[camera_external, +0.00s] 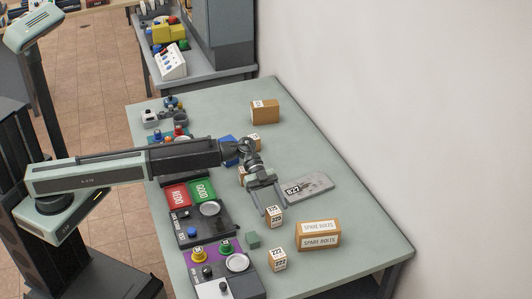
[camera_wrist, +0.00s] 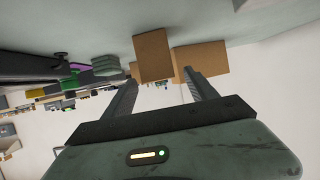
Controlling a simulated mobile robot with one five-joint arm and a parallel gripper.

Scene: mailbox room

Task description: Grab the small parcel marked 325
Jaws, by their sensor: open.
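My gripper (camera_external: 268,200) is open and empty above the table, its fingers pointing toward the front. A small brown parcel (camera_external: 275,216) with a white number label stands just beyond the fingertips; its number is too small to read surely. Another small parcel (camera_external: 278,260) stands nearer the front, its label looking like 222. Two more small parcels, one at the back (camera_external: 254,141) and one beside my wrist (camera_external: 242,176), are partly hidden by my arm. In the wrist view, my open fingers (camera_wrist: 160,88) have a brown box (camera_wrist: 152,56) ahead of and between them, with no label visible.
A spare bolts box (camera_external: 318,236) stands to the right, and a grey plate marked 627 (camera_external: 308,187) lies behind it. A green block (camera_external: 253,240) and control panels (camera_external: 200,232) are to the left. A larger brown box (camera_external: 264,111) stands at the back. The right table edge is clear.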

